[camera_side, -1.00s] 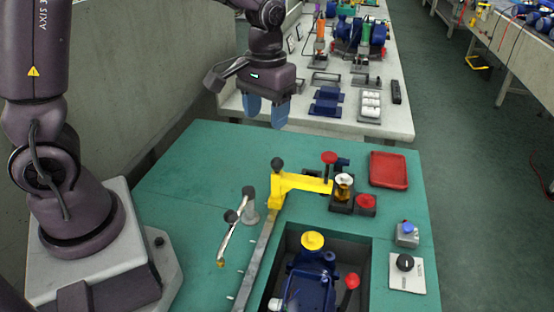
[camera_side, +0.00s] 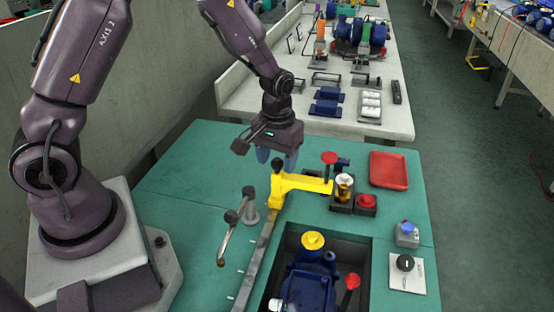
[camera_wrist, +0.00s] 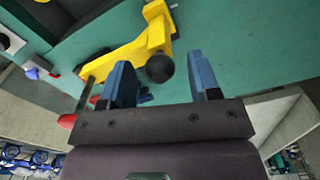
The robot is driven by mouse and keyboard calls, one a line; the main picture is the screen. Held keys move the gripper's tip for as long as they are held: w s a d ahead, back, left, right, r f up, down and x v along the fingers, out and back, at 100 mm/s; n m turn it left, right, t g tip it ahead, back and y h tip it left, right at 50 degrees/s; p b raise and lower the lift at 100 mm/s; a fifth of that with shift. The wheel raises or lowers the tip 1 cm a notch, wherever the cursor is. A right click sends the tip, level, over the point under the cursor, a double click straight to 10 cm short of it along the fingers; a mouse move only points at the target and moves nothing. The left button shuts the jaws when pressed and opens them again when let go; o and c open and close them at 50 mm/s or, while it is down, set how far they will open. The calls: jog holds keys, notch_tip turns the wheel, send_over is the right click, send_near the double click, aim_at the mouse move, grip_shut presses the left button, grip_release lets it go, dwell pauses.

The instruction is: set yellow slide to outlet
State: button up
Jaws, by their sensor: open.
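The yellow slide (camera_side: 302,183) sits at the far end of a grey rail (camera_side: 256,262). Its arm points right, towards a gold and white fitting (camera_side: 344,186) on a dark block. A black knob (camera_side: 277,164) tops the slide's left end. My gripper (camera_side: 277,160) is open with blue fingers, just behind and above the knob in the side view. In the wrist view, the gripper (camera_wrist: 162,78) is open, and the black knob (camera_wrist: 160,68) shows between the fingertips, nearer the left finger. The yellow slide (camera_wrist: 135,50) extends beyond it. I cannot tell whether a finger touches the knob.
A curved metal spout (camera_side: 232,228) stands left of the rail. A blue pump (camera_side: 308,280) with a yellow cap sits in a recess right of it. Red knobs (camera_side: 366,201), a red tray (camera_side: 389,169) and a switch box (camera_side: 407,268) are on the right. The left green tabletop is clear.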

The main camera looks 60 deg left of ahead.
jog(key=shift+f, duration=0.35)
grip_shut()
jog(key=s+d, duration=0.8)
jog(key=shift+d, duration=0.1)
grip_release()
jog(key=shift+r, duration=0.1)
notch_tip(320, 180, up, 13)
dwell(0.4)
